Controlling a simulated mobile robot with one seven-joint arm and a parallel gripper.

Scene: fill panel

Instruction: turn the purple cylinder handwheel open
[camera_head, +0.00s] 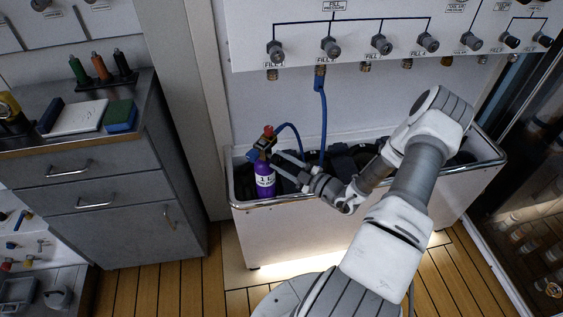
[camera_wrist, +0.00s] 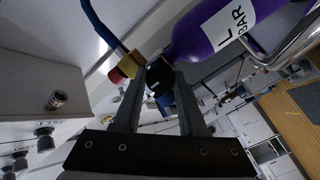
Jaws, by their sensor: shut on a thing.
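The purple cylinder (camera_head: 264,183) stands upright at the left end of the white trough, with a white label and a valve on top. In the wrist view the cylinder (camera_wrist: 215,35) is at the upper right. My gripper (camera_head: 273,156) reaches the valve from the right. In the wrist view my gripper (camera_wrist: 160,80) is shut on the dark handwheel (camera_wrist: 157,76), which sits between the fingertips and is partly hidden by them. A red cap (camera_wrist: 117,75) and a yellow fitting (camera_wrist: 131,64) are just left of the fingertips.
A blue hose (camera_head: 323,120) hangs from the fill panel (camera_head: 350,55) and runs to the valve. The trough's metal rail (camera_head: 246,205) passes close in front of the cylinder. Dark items fill the trough to the right. A grey drawer cabinet (camera_head: 160,215) stands at the left.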

